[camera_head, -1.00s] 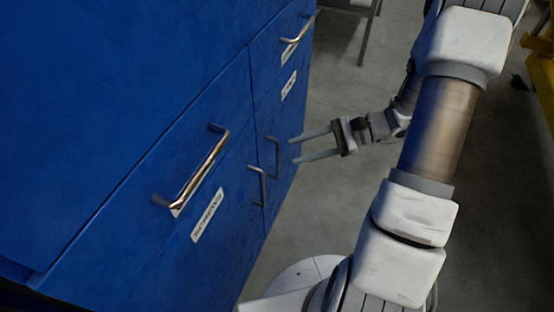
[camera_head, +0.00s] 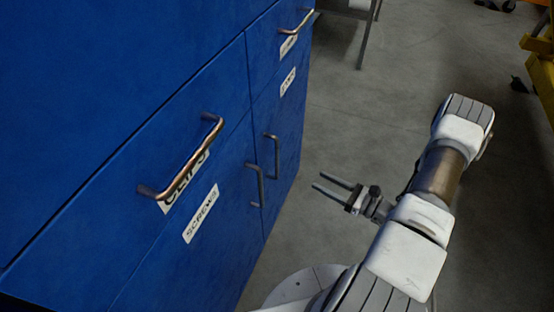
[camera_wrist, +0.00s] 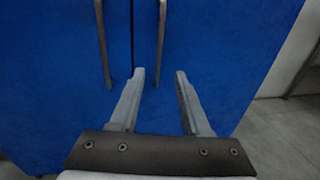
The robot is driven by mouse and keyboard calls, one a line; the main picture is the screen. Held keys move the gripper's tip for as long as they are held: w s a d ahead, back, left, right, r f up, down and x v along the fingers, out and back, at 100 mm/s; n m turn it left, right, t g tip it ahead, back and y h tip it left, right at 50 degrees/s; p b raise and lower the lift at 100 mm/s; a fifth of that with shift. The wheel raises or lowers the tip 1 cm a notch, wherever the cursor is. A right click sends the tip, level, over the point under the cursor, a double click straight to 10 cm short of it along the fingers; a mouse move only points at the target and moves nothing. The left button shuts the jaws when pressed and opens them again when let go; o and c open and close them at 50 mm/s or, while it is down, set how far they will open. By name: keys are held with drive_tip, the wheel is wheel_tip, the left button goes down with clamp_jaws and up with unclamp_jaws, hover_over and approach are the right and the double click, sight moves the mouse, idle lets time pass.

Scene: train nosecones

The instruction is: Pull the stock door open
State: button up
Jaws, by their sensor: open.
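A blue cabinet has two lower doors side by side with upright metal handles. The far door (camera_head: 290,115) has a small label (camera_head: 288,82) too small to read; its handle (camera_head: 274,155) also shows in the wrist view (camera_wrist: 161,40). The near door (camera_head: 205,255) is labelled SCREWS, with its handle (camera_head: 256,185) left of the door gap in the wrist view (camera_wrist: 102,45). Both doors look shut. My gripper (camera_head: 319,180) is open and empty, apart from the cabinet. In the wrist view its fingers (camera_wrist: 160,72) point at the far door, its handle lined up between them.
Drawers above the doors have bar handles, one near (camera_head: 185,160) and one far (camera_head: 298,22). Grey floor (camera_head: 345,120) lies open right of the cabinet. A table leg (camera_head: 368,35) stands at the back and a yellow frame (camera_head: 540,60) at the right edge.

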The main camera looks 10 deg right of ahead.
drive_tip(key=b+x, duration=0.1)
drive_tip(key=x, duration=1.5)
drive_tip(key=shift+w+a+b, duration=0.25)
drive_tip(key=shift+w+b, duration=0.05)
drive_tip(key=shift+b, duration=0.1)
clamp_jaws()
idle(0.5)
